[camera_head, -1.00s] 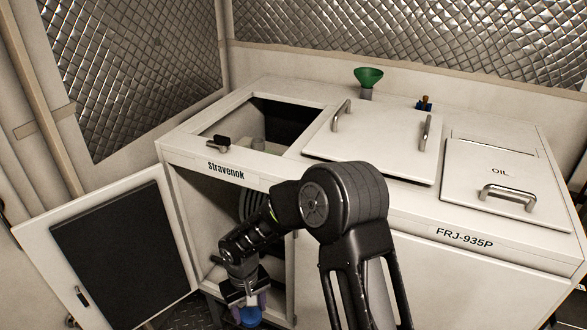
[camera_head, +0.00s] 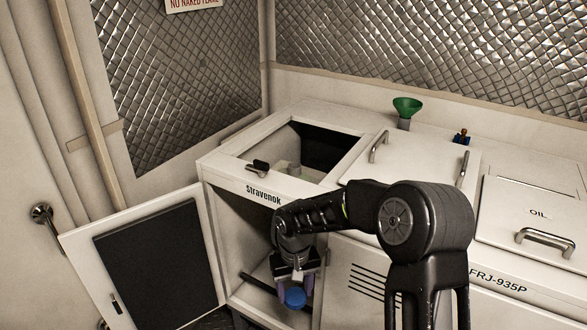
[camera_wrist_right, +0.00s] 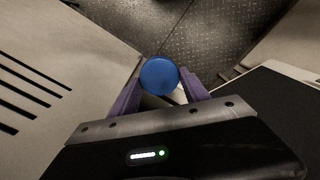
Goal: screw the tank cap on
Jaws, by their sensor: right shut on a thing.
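A round blue cap (camera_head: 295,298) is held between the purple fingers of my right gripper (camera_head: 296,286), in front of the open lower compartment of the white cabinet. In the right wrist view the blue cap (camera_wrist_right: 160,76) sits between the two fingertips of the right gripper (camera_wrist_right: 161,92), clear of the floor. A pale fitting (camera_head: 284,167) shows inside the open top bay; I cannot tell if it is the tank's neck. My right forearm hides part of the lower compartment. My left gripper is not in view.
The cabinet door (camera_head: 157,265) stands open to the left. A green funnel (camera_head: 407,106) stands on the back of the cabinet top. A closed lid with handles (camera_head: 410,163) and an OIL lid (camera_head: 535,215) lie to the right. Patterned floor (camera_wrist_right: 190,30) shows in the wrist view.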

